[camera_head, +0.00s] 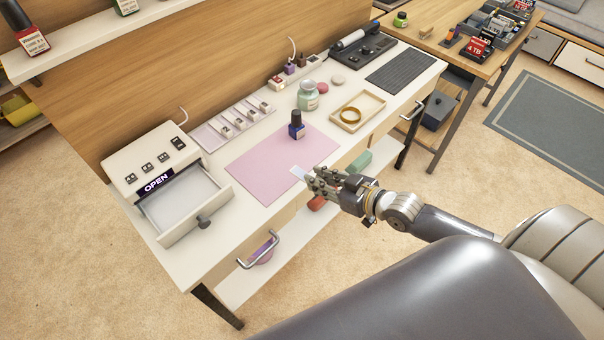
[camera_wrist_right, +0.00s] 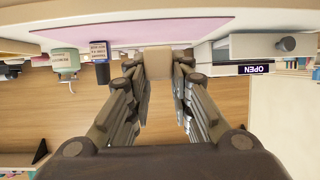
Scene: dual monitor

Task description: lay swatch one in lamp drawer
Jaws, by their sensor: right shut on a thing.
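My right gripper (camera_head: 314,179) is over the front edge of the white desk, beside the pink mat. It is shut on a small pale swatch (camera_head: 299,171) that sticks out from its fingertips. In the right wrist view, the swatch (camera_wrist_right: 157,62) shows as a tan square between the fingertips of the gripper (camera_wrist_right: 157,70). The lamp drawer (camera_head: 208,209) is pulled out of a white lamp box (camera_head: 130,155) with an "OPEN" label, at the desk's left end. Its visible floor looks empty. The drawer also shows in the right wrist view (camera_wrist_right: 265,46). My left gripper is not in view.
A dark blue bottle (camera_head: 296,127) stands on the pink mat (camera_head: 262,160). Behind are a rack of small pieces (camera_head: 215,134) and a pale green jar (camera_head: 308,97). A tray with a gold ring (camera_head: 372,107) lies right. The mat's left part is clear.

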